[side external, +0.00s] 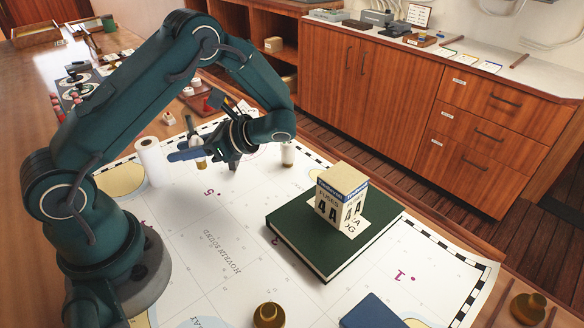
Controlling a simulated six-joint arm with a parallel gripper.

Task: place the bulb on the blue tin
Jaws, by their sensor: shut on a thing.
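My gripper (207,159) is low over the chart, left of the green book, shut on a small pale piece with a brass-coloured end, which appears to be the bulb (201,163). The jaws partly hide it, and I cannot tell whether it touches the chart. A blue, flat-topped block (371,312) at the bottom edge, partly cut off, may be the blue tin; I cannot tell for sure. It is well to the right of my gripper and nearer the camera.
A fuse box (343,194) with a blue band stands on the green book (292,242). A brass piece (268,315) is at the front. The chart (215,235) has bare room mid-table.

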